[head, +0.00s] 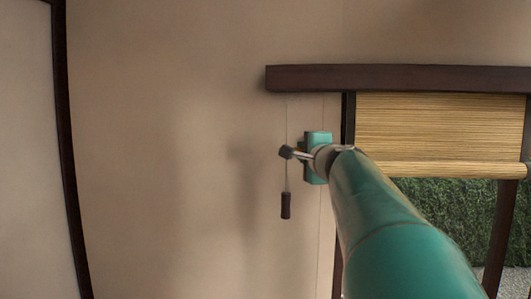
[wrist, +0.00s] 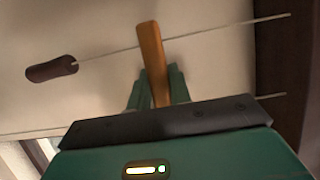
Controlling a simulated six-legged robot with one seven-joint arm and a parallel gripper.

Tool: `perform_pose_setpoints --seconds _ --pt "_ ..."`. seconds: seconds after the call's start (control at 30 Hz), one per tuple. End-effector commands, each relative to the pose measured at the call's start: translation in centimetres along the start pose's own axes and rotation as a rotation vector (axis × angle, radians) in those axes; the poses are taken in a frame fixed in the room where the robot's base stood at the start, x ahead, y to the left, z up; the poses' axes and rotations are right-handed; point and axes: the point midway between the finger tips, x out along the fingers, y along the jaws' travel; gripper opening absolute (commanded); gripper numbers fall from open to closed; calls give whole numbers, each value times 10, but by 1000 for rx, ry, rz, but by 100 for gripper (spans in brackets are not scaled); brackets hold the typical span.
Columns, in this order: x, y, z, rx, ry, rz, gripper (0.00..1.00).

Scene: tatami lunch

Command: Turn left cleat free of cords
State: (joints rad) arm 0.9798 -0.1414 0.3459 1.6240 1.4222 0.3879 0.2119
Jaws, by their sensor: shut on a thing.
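In the wrist view, my gripper (wrist: 158,92) is shut on a narrow orange-brown wooden bar, which I take to be the left cleat (wrist: 151,50). The bar sticks out past the fingers, and its outer end crosses in front of a thin pale cord (wrist: 220,30). I cannot tell whether cord and bar touch. A dark cord pull (wrist: 52,69) is on this cord's end. A second cord (wrist: 271,96) shows at right, partly hidden by my gripper.
A dark wooden lintel (head: 400,78) runs above the window. A partly lowered bamboo blind (head: 440,128) hangs right of my gripper, with a hedge (head: 445,208) outside. The wall (head: 165,150) to the left is bare.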

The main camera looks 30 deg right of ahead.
Motion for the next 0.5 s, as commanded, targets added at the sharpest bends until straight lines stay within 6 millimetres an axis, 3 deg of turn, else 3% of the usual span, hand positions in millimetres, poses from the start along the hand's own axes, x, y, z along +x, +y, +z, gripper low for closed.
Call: perform_pose_setpoints --seconds 0.5 --pt "3 0 0 -101 -1 42 0"
